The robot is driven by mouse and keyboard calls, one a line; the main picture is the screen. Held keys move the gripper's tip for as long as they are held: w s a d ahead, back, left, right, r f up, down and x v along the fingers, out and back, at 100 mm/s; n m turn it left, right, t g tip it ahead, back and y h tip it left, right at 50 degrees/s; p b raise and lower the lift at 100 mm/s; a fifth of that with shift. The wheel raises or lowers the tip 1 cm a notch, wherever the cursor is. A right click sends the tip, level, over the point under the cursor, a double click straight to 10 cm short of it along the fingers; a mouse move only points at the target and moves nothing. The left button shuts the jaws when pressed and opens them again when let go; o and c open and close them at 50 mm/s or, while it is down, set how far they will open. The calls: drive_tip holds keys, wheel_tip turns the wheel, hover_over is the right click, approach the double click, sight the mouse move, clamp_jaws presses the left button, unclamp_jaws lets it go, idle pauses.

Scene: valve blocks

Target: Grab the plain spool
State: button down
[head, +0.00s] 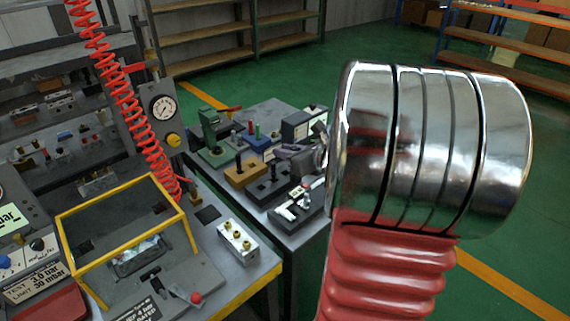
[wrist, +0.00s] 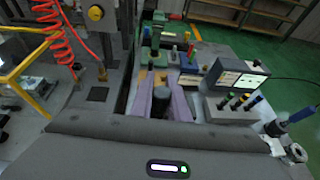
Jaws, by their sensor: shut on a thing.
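My gripper (wrist: 161,103) is shut on a dark, round-topped post, which I take to be the plain spool (wrist: 161,96). Its two purple-grey fingers stand on either side of the spool in the wrist view. The spool's lower part is hidden there, so I cannot tell whether it is still seated. In the head view the gripper (head: 290,150) reaches in from the right over the bench, beside a dark block (head: 262,191). My own arm covers much of the right side of that view.
A tan block (head: 240,176) and a green fixture (head: 212,135) stand behind the dark block. A yellow-framed box (head: 128,189) and a metal block with brass fittings (head: 238,241) are to the left. A red coiled hose (head: 122,95) hangs nearby. Boxes with displays (wrist: 236,75) stand right of the gripper.

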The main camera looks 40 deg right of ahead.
drive_tip(key=shift+r, duration=0.5)
